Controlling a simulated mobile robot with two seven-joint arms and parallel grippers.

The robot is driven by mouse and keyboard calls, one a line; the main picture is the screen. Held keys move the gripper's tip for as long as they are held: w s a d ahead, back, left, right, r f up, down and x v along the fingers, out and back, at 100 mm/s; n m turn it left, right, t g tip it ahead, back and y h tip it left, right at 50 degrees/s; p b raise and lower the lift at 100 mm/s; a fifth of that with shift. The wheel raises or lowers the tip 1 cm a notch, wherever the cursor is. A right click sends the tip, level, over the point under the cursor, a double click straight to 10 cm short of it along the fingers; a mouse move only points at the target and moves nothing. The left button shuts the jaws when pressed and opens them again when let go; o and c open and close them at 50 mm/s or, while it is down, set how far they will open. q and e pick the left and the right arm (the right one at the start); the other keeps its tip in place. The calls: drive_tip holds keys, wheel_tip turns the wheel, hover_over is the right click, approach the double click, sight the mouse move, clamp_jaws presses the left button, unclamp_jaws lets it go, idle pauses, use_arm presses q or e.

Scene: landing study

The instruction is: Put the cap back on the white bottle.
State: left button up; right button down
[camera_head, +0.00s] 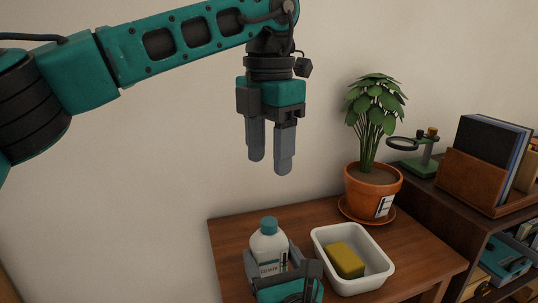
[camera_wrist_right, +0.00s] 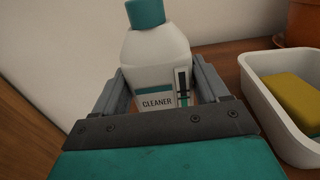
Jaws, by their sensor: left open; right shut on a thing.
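The white bottle (camera_head: 268,245) stands upright on the small wooden table, with a label reading CLEANER; it also shows in the right wrist view (camera_wrist_right: 158,55). A teal cap (camera_head: 268,225) sits on top of its neck, and the wrist view shows the cap there too (camera_wrist_right: 145,13). My right gripper (camera_head: 283,264) is shut on the bottle's body, one finger on each side in the right wrist view (camera_wrist_right: 160,80). My left gripper (camera_head: 270,166) is open and empty, fingers pointing down, well above the table and the bottle. The bottle's lower part is hidden by my right gripper.
A white tub (camera_head: 318,240) holding a yellow sponge (camera_head: 345,260) stands just right of the bottle. A potted plant (camera_head: 372,188) on a saucer is at the table's back right. A shelf (camera_head: 470,215) with books and a magnifier stand adjoins on the right. The table's back left is clear.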

unclamp_jaws()
drive_tip(key=p+v, duration=0.1)
drive_tip(key=v, duration=1.1)
drive_tip(key=shift+p, duration=0.4)
